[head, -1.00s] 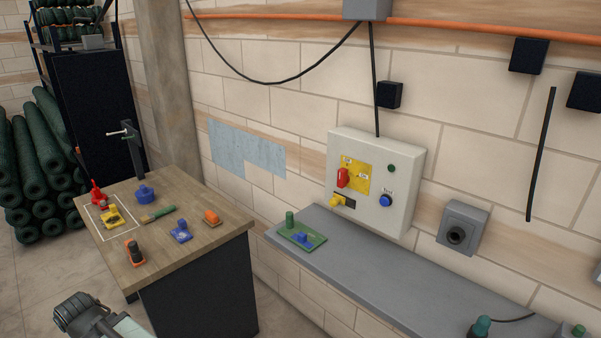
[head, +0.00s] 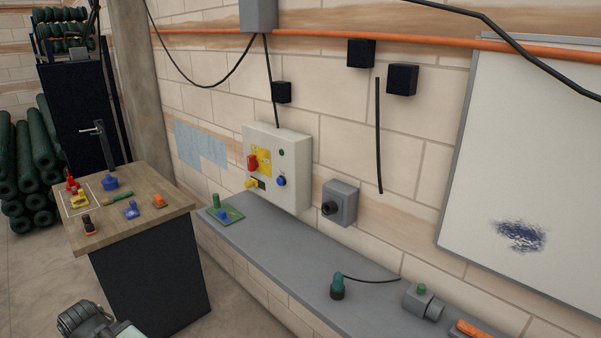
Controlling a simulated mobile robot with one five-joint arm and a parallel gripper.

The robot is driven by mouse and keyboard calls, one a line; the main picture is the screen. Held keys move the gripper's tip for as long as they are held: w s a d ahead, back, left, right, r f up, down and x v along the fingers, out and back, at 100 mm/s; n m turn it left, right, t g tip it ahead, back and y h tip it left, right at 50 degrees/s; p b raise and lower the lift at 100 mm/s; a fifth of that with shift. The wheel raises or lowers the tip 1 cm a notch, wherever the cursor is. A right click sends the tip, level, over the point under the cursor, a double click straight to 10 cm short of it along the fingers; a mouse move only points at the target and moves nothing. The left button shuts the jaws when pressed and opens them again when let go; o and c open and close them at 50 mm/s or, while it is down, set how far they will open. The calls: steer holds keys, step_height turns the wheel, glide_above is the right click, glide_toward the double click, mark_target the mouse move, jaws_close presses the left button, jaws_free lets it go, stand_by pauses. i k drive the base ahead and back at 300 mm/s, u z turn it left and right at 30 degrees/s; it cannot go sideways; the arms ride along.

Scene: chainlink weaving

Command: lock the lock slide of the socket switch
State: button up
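A pale control box (head: 277,166) hangs on the brick wall near the middle. On its yellow plate is a red rotary switch (head: 252,163). Below it a yellow slide knob (head: 251,183) sits at the left end of a dark slot. A blue button (head: 281,181) and a small green lamp (head: 281,153) are to the right. A grey wall socket (head: 341,203) is mounted to the right of the box. A part of my arm shows at the bottom left, far from the box. I see no fingertips of my gripper.
A grey ledge (head: 290,262) runs under the box, holding a green board (head: 222,215), a dark plug (head: 338,286) with cable and a grey fitting (head: 422,300). A wooden-topped bench (head: 150,199) with small tools stands at the left. A whiteboard (head: 530,170) hangs right.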

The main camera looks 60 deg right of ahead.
mark_target(248, 184)
steer(key=k, duration=0.15)
steer(key=u, duration=1.5)
steer(key=i, duration=1.85)
steer(key=z, duration=4)
steer(key=i, duration=1)
